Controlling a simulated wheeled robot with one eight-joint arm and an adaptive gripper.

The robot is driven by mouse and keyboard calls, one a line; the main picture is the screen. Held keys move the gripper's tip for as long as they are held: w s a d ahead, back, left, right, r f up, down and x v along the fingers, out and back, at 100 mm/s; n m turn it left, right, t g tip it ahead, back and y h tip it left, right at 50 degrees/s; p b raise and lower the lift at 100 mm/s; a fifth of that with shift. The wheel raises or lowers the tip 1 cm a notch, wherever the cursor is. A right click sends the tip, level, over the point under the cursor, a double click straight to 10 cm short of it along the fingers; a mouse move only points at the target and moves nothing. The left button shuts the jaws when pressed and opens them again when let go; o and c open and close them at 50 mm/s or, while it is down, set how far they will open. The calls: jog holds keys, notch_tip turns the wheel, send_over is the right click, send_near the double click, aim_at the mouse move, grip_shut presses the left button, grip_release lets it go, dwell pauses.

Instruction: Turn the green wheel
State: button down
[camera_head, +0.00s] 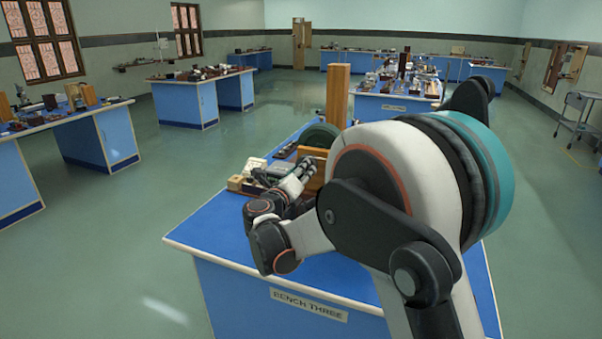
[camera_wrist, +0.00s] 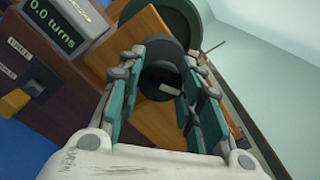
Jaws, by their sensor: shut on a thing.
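The dark green wheel (camera_head: 321,134) stands beside a tall wooden post on the bench marked Bench Three. Part of a dark green disc, seemingly this wheel, shows at the top of the wrist view (camera_wrist: 182,16). My gripper (camera_wrist: 158,92) has its fingers on both sides of a dark round knob (camera_wrist: 158,52) with a small pale mark, and is shut on it. Whether the knob is joined to the green wheel cannot be told. In the head view my gripper (camera_head: 304,168) is among the apparatus, partly hidden by my arm.
A display (camera_wrist: 52,18) reads 0.0 turns. Below it is a dark box (camera_wrist: 40,82) with a yellow switch (camera_wrist: 14,102). The wooden post (camera_head: 338,95) rises behind my gripper. The blue bench top (camera_head: 215,228) is clear at the front left.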

jog(key=n, duration=0.3)
jog(key=shift+n, duration=2.3)
jog(key=c, duration=1.1)
grip_release()
jog(key=v, duration=1.2)
jog(key=shift+r, duration=0.1)
